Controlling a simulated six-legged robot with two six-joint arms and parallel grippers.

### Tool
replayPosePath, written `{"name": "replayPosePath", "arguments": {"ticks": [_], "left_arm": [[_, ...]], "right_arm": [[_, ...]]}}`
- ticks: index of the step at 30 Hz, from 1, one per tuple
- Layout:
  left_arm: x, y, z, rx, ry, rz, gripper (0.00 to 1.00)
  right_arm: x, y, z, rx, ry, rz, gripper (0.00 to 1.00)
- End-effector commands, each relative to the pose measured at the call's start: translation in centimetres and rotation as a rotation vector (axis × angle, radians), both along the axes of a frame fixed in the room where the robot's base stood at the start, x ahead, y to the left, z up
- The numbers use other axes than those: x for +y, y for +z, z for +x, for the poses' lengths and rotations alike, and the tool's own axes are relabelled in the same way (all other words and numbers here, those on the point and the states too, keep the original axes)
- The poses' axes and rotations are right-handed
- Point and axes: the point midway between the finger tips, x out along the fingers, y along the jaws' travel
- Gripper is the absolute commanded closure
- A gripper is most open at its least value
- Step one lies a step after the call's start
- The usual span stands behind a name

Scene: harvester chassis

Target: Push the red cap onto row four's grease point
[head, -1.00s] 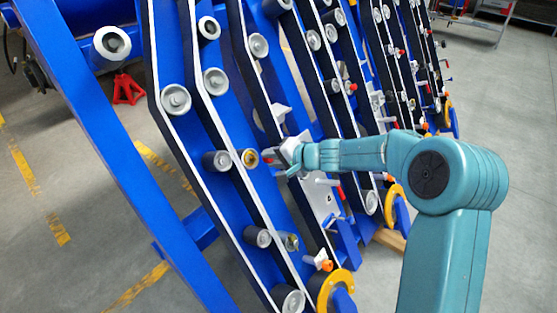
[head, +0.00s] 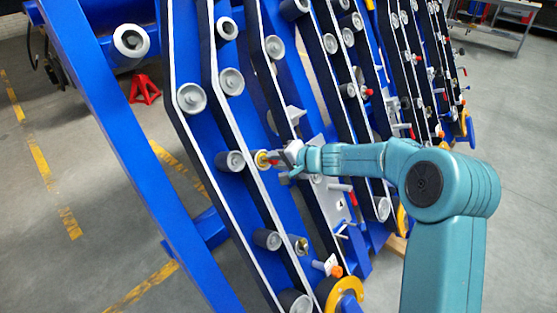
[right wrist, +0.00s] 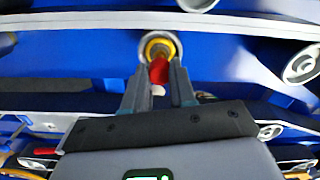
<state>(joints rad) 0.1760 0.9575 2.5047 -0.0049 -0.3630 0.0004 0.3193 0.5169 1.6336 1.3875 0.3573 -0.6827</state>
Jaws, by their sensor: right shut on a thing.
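My right gripper (right wrist: 159,75) is shut on the red cap (right wrist: 159,72). In the right wrist view the cap sits between the fingertips, in front of a brass-ringed round fitting (right wrist: 160,47) on the blue chassis. The cap covers the fitting's lower part; I cannot tell whether they touch. In the head view my right gripper (head: 279,160) reaches in from the right, its tips just right of the brass-ringed fitting (head: 262,160). The cap is small there and mostly hidden by the fingers. Whether this fitting is row four's grease point I cannot tell. My left gripper is not in view.
Slanted blue chassis rows with black and white edges carry several grey rollers (head: 191,97). A grey plate with pegs (head: 329,195) lies below my right gripper. A yellow ring (head: 343,293) is at the bottom. A red stand (head: 145,88) is on the floor behind.

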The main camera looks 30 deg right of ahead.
Motion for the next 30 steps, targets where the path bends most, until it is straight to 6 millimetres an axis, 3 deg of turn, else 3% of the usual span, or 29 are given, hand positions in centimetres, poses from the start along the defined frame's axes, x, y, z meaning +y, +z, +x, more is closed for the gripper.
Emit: {"name": "replayPosePath", "arguments": {"ticks": [30], "left_arm": [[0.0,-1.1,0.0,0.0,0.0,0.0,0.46]], "right_arm": [[0.0,-0.1,0.0,-0.001,0.0,0.0,1.0]]}}
